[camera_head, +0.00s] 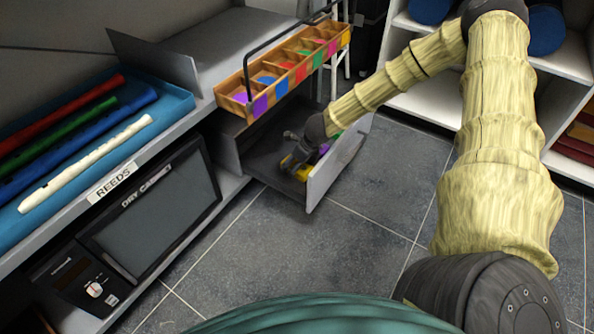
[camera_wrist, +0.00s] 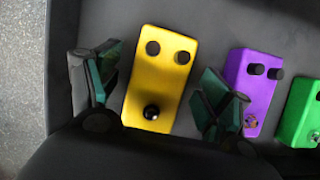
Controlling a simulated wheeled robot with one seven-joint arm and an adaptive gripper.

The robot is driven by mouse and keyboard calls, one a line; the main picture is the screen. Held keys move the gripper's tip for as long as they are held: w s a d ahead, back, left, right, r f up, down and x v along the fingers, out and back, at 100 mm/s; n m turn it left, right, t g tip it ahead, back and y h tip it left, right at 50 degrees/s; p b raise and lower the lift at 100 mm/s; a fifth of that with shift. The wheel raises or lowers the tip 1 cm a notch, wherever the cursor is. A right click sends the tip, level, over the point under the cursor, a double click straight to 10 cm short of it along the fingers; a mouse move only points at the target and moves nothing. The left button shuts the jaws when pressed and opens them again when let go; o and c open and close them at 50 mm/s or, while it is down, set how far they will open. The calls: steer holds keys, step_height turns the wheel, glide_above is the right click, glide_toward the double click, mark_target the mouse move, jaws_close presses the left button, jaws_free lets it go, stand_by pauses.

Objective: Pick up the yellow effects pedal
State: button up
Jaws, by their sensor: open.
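The yellow effects pedal (camera_wrist: 158,82) lies in a dark open drawer, with two black knobs at its far end and a round black footswitch at its near end. In the head view only a small part of the yellow pedal (camera_head: 303,173) shows beside my gripper (camera_head: 292,164), inside the drawer. In the wrist view my gripper (camera_wrist: 155,95) is open, one finger on each side of the pedal. Small gaps show between fingers and pedal; I cannot tell whether either finger touches it. The pedal's near edge is close to my gripper's body.
A purple pedal (camera_wrist: 249,85) and a green pedal (camera_wrist: 304,110) lie to the right in the same drawer. The drawer's front panel (camera_head: 340,160) stands close to my gripper. A wooden divided tray (camera_head: 285,75) with a dark handle sits above the drawer.

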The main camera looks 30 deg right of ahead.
steer(key=shift+r, duration=0.1)
steer(key=c, duration=1.3)
steer(key=shift+o, duration=0.2)
